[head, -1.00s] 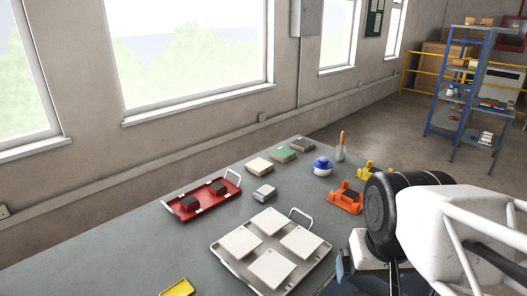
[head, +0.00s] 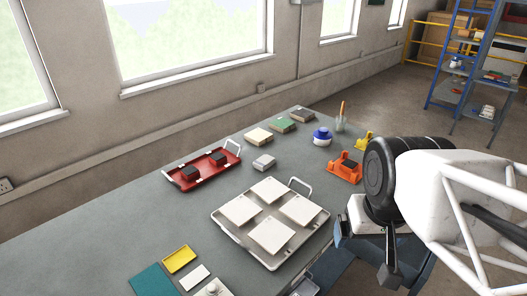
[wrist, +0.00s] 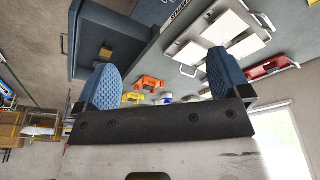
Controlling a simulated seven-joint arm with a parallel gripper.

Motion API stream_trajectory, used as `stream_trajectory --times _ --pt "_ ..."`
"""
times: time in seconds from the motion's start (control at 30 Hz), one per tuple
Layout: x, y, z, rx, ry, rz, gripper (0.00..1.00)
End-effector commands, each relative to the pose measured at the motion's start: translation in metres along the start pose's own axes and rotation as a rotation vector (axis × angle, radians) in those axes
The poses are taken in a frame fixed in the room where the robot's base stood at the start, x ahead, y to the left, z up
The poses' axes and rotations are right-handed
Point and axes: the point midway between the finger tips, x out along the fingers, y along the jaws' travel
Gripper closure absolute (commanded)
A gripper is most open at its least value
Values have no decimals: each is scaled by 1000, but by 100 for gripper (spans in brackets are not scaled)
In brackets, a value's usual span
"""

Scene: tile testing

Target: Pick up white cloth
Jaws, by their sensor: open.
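A small flat white piece (head: 194,277) lies on the table near the bottom of the head view, beside a yellow tray and a teal mat. It may be the white cloth, but I cannot tell cloth from card. My gripper (wrist: 162,80) is open and empty in the wrist view, with its blue ridged pads wide apart. In the head view my gripper is off the table's right edge, well away from the white piece. The white piece cannot be made out in the wrist view.
A metal tray (head: 225,229) holds several pale tiles mid-table. A red tray (head: 215,174) with dark blocks, sample blocks (head: 258,136), a blue-lidded pot (head: 322,138) and an orange holder (head: 345,170) stand farther back. The table's left (head: 90,235) is clear.

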Motion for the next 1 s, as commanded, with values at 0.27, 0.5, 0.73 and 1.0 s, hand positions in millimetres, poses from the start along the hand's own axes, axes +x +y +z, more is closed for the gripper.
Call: stream_trajectory --times 0.27,0.5,0.73,1.0 --pt "0 0 0 0 0 0 0" --pt "0 0 0 2 -1 -1 0" --pt "4 -8 -12 54 -19 -44 0" --pt "20 -33 -54 244 -88 -190 0"
